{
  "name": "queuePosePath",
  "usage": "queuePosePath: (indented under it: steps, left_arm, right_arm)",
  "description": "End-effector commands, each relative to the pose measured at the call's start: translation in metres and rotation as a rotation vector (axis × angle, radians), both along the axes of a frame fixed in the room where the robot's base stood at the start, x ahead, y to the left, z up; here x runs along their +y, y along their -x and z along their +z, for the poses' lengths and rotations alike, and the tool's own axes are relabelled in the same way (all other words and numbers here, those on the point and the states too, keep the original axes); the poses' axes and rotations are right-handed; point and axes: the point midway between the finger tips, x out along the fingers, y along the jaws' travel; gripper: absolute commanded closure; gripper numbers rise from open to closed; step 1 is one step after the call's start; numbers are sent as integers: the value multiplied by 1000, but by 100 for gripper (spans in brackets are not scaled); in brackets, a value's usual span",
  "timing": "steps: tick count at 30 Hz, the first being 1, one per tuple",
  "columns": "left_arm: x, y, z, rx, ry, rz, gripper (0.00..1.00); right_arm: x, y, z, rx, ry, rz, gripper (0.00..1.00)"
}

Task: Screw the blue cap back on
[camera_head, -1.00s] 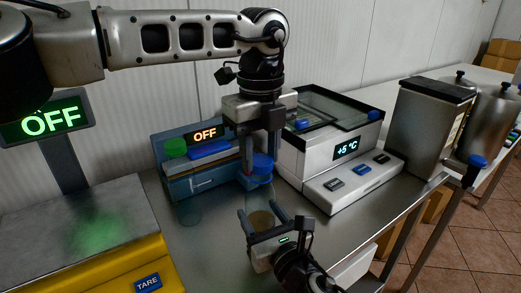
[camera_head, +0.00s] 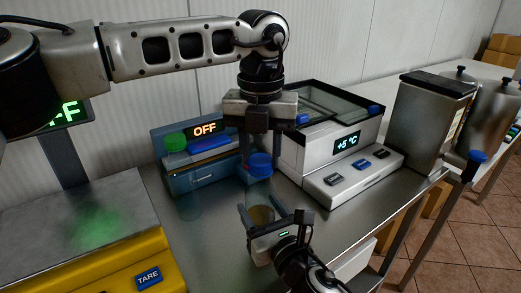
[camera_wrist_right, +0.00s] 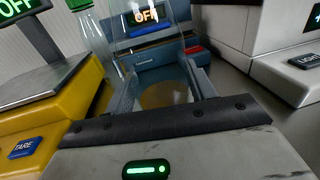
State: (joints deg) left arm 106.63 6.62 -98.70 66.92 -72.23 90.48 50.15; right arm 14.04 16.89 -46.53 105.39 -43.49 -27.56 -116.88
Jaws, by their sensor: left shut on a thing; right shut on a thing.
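The blue cap (camera_head: 260,167) is held below my left gripper (camera_head: 260,148), whose two fingers point down and are shut on it. My right gripper (camera_head: 268,213) is low in front and shut on a clear glass container (camera_head: 262,215) with brown contents. In the right wrist view the clear container (camera_wrist_right: 163,95) stands between the fingers of the right gripper (camera_wrist_right: 165,80). The cap appears above the container in the head view. Whether they touch is unclear, since the clear glass hardly shows.
A green-capped clear bottle (camera_head: 175,142) stands left, before a blue device (camera_head: 203,175) reading OFF. A yellow scale (camera_head: 150,252) is at front left. A white +5 °C unit (camera_head: 310,160) is at the right, with metal canisters (camera_head: 430,115) beyond. Bare steel counter lies between.

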Motion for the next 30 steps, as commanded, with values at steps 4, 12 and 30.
queuePosePath:
  steps: [4, 12, 30]
  left_arm:
    - [-1, 1, 0, 2, 4, -390, 83]
    - [-1, 1, -1, 1, 3, -1096, 83]
    - [0, 2, -1, -2, 1, -2649, 83]
  right_arm:
    - [0, 0, -1, 2, 1, 0, 100]
    - [0, 0, -1, 2, 1, 0, 100]
    - [0, 0, -1, 3, 0, -1, 100]
